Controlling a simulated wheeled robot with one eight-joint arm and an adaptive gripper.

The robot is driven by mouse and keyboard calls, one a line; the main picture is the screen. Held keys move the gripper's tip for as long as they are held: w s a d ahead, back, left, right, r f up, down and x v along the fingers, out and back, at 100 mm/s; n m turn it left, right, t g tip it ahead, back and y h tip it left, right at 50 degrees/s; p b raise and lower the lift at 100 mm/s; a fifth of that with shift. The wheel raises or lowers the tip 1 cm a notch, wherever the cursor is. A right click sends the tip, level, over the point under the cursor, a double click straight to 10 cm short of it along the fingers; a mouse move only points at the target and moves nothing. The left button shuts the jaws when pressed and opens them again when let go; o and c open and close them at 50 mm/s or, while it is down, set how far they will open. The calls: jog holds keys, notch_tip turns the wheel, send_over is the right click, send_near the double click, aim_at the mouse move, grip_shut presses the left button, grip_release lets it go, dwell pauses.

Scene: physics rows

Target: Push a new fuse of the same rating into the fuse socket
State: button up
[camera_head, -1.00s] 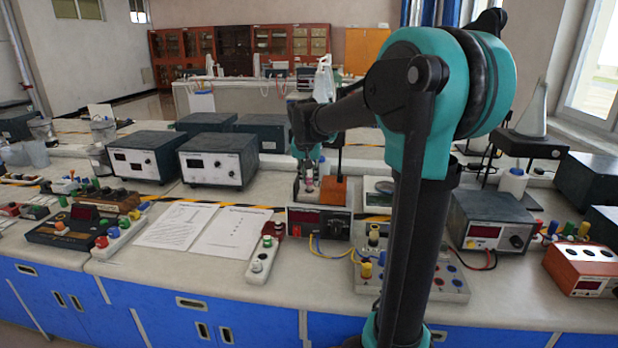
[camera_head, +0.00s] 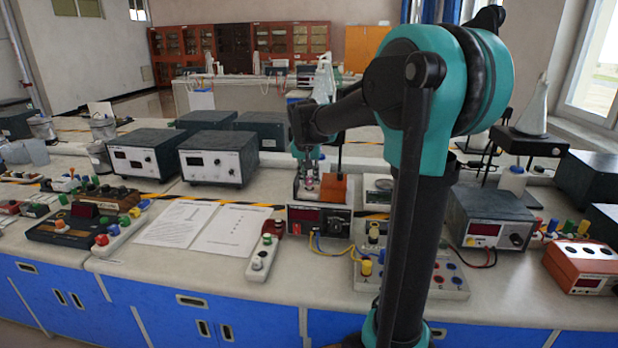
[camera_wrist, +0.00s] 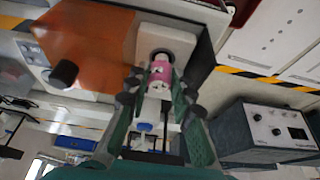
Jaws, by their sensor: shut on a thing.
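My gripper (camera_wrist: 161,77) is shut on a pink fuse (camera_wrist: 160,71), which lies between the fingertips in the wrist view. The fuse is right at the dark round fuse socket (camera_wrist: 163,54) on a pale panel and overlaps its near edge in the picture. I cannot tell whether its tip is inside the socket. In the head view my gripper (camera_head: 308,176) is small, above the front of the orange and white device (camera_head: 334,188). The fuse's rating cannot be read.
Two dark power supplies (camera_head: 218,158) stand to the left. Printed sheets (camera_head: 232,231) lie flat on the bench.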

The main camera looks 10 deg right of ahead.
jog(key=shift+f, duration=0.65)
jog(key=o, duration=1.1)
jog(key=o, duration=0.3)
jog(key=shift+o, duration=0.2)
jog(key=shift+r, duration=0.15)
jog(key=shift+r, duration=3.15)
